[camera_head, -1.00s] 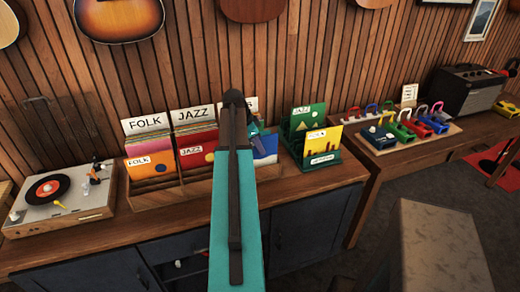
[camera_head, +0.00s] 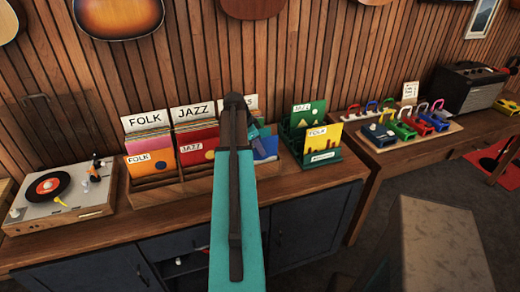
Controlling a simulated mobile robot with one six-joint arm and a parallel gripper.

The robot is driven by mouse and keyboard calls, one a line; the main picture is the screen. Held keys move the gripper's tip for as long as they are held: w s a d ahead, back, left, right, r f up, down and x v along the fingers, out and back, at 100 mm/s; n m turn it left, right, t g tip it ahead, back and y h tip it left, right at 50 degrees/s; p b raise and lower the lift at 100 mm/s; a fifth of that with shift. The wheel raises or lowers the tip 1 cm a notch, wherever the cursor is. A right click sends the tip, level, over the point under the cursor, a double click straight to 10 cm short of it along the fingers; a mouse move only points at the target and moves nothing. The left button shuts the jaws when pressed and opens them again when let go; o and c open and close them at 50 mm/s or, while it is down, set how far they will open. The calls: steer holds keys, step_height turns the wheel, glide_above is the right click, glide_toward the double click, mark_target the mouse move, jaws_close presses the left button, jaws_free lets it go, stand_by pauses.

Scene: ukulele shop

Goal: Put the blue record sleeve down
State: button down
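A blue record sleeve (camera_head: 267,147) shows just right of my arm, at the right section of the wooden record crate (camera_head: 150,196). My arm covers its left part. My gripper (camera_head: 257,131) is at the upper part of this sleeve, mostly hidden behind my own arm. I cannot see its fingertips, or whether they hold the sleeve. I cannot tell whether the sleeve rests in the crate or hangs just in front of it.
The crate's FOLK and JAZZ sections hold sleeves. A green rack (camera_head: 312,160) with a green and a yellow sleeve stands close at the right. A turntable (camera_head: 62,195) is at the left. The wooden counter front (camera_head: 150,235) is clear. A side table holds several colored clamp-like items.

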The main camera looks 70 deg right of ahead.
steer(key=shift+f, duration=0.1)
steer(key=c, duration=2)
jaws_free()
steer(key=shift+s+b+v, duration=0.15)
steer(key=shift+b+v, duration=0.4)
steer(key=shift+v, duration=2.75)
steer(key=shift+s+b+v, duration=0.1)
steer(key=shift+b+v, duration=0.45)
steer(key=shift+v, duration=2.75)
steer(key=shift+d, duration=0.1)
